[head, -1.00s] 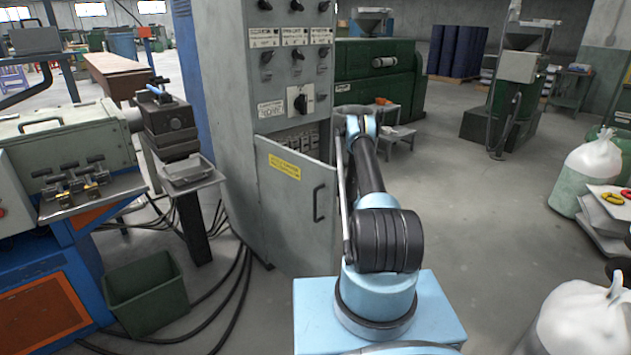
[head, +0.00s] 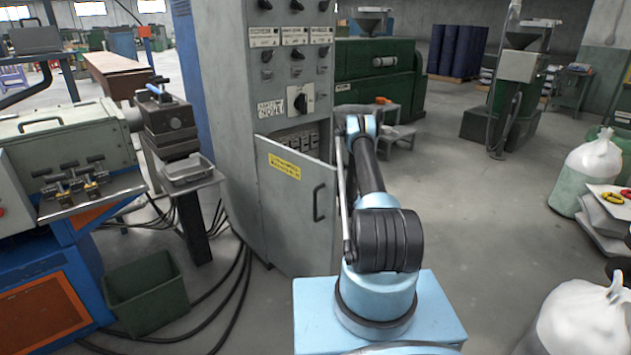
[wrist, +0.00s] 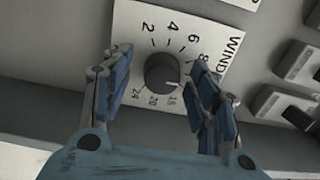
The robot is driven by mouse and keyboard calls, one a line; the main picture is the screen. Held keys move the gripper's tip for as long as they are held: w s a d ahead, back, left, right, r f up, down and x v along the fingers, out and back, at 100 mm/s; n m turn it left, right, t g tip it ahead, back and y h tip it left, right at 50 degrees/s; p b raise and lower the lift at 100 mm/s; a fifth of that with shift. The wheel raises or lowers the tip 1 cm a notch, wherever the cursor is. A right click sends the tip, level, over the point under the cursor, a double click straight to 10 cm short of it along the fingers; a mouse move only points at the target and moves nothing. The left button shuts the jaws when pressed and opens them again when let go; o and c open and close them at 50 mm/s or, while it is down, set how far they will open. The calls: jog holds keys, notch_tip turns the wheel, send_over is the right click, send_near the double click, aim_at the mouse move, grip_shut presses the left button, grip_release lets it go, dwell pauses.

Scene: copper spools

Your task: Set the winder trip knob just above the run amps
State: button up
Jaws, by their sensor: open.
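The winder trip knob (wrist: 162,72) is a dark round knob on a white dial plate (wrist: 147,27), seen from above in the wrist view. The plate carries numbers from 2 up to 24 and the partly cut lettering "WIND". A small pale mark sits at the knob's lower right edge, near a number that looks like 16. My gripper (wrist: 160,70) is open, with one finger left of the knob and one right of it. Visible gaps separate both fingers from the knob. In the head view my gripper is hidden. A run amps reading cannot be made out.
The grey cabinet (head: 222,120) has its lower door (head: 292,215) ajar, showing a row of units (head: 297,140) inside. In the wrist view other switch blocks (wrist: 290,105) lie close to the right finger.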

jog(key=v, duration=0.7)
jog(key=shift+s, duration=0.15)
jog(key=shift+d, duration=0.15)
